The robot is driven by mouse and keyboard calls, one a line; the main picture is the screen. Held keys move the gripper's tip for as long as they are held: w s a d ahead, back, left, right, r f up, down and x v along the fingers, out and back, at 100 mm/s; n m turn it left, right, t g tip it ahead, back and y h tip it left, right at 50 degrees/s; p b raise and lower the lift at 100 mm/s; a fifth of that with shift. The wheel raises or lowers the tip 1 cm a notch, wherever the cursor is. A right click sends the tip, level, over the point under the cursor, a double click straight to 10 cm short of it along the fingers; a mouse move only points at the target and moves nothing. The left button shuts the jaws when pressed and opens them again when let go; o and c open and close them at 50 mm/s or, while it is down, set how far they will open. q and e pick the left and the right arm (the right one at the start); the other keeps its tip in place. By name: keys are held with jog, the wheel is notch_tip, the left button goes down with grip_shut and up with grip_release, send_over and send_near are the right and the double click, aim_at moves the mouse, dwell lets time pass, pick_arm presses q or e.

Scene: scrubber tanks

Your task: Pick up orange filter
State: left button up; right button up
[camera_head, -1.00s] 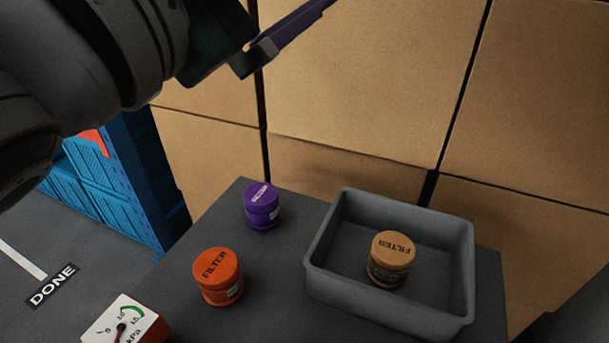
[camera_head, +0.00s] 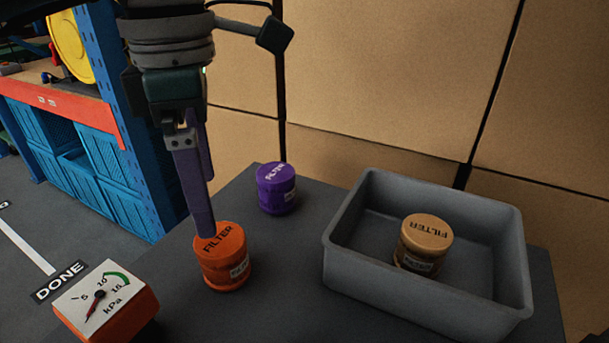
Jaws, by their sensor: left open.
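The orange filter (camera_head: 226,262) is a short round canister with FILTER on its lid, standing upright on the dark grey table. My left gripper (camera_head: 207,208) comes down from above with its fingers pointing at the filter. It is open. The nearer purple finger's tip overlaps the left part of the lid in the picture; the other finger is partly hidden behind it. I cannot tell whether the finger touches the filter. My right gripper is not in view.
A purple filter (camera_head: 276,189) stands behind the orange one. A tan filter (camera_head: 425,244) is inside a grey bin (camera_head: 430,309) to the right. A kPa gauge box (camera_head: 107,302) is at front left. Cardboard boxes (camera_head: 380,80) stand behind the table.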

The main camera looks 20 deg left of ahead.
aim_at(219, 238)
pick_arm(q)
jog(key=f, duration=0.8)
jog(key=shift+s+d+f, duration=0.15)
jog(key=shift+d+f, duration=0.15)
jog(key=shift+c, duration=0.2)
jog(key=c, duration=1.3)
jog(key=shift+r, duration=0.15)
